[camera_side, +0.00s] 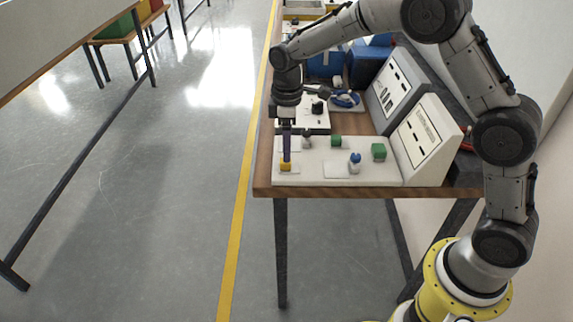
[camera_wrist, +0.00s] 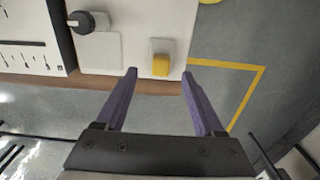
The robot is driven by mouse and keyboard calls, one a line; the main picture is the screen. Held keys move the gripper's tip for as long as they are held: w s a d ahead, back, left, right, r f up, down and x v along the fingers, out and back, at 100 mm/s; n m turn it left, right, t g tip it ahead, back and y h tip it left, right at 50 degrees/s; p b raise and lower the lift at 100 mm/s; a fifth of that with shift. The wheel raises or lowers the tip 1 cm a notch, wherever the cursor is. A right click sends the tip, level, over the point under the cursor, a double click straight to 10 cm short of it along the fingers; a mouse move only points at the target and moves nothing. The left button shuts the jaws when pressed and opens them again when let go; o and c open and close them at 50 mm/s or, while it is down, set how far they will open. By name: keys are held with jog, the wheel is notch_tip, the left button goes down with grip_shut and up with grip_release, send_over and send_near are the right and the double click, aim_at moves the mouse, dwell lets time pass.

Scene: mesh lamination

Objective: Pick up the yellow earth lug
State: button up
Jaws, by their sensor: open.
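The yellow earth lug (camera_side: 286,167) sits on the front left corner of the white board in the side view. In the wrist view the lug (camera_wrist: 160,65) is a small yellow block on a pale square plate, near the board's edge. My gripper (camera_side: 286,158) points down just above the lug in the side view. In the wrist view my gripper (camera_wrist: 160,73) is open and empty, with one purple finger to each side of the lug. I cannot tell how far the fingertips are above the board.
The white board (camera_side: 318,168) also carries green blocks (camera_side: 379,151), a blue-topped knob (camera_side: 355,159) and a dark knob (camera_wrist: 82,22). Sloped panels (camera_side: 422,135) stand to the right. The wooden table edge (camera_side: 262,180) is close on the left, with open floor beyond.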

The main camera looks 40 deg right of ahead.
aim_at(290, 165)
notch_tip(290, 165, down, 4)
jog(key=shift+a+f, duration=0.1)
jog(key=shift+f, duration=0.05)
jog(key=shift+c, duration=0.2)
grip_shut()
